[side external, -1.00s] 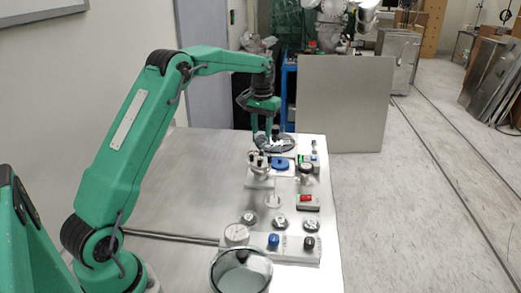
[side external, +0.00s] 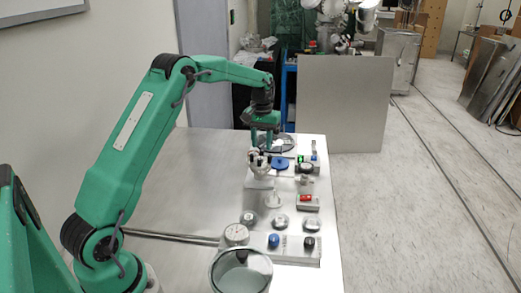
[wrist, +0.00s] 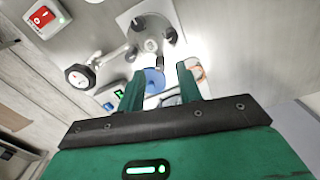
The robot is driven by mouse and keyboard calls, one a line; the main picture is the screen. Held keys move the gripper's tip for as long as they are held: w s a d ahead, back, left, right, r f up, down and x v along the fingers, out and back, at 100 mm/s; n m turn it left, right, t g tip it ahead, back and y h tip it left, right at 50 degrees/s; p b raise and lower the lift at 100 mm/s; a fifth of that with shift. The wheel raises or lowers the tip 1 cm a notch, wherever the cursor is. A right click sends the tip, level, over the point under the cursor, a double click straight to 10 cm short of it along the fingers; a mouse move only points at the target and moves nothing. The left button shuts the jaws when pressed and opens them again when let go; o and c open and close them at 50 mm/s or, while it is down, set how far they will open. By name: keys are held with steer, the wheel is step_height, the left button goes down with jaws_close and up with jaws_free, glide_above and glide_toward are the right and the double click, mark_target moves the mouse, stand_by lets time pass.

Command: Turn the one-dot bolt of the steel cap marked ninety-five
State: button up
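A round steel cap with several dark bolts (side external: 260,172) stands on the bench below my gripper; it also shows at the top of the wrist view (wrist: 142,24). I cannot read a ninety-five or any dot marks on it. My gripper (side external: 262,149) hangs just above and behind the cap in the side view. In the wrist view my gripper (wrist: 160,75) has its two green fingers apart with nothing held between them. The bolts lie beyond the fingertips. Whether a fingertip touches a bolt cannot be told.
A blue disc (side external: 280,163) lies right of the cap. A black-rimmed round part (side external: 306,168) and a red switch (side external: 306,198) stand farther right. The bench's left side is clear.

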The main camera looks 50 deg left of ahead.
mark_target(262, 150)
steer(key=shift+f, duration=1.6)
steer(key=shift+c, duration=0.2)
jaws_close()
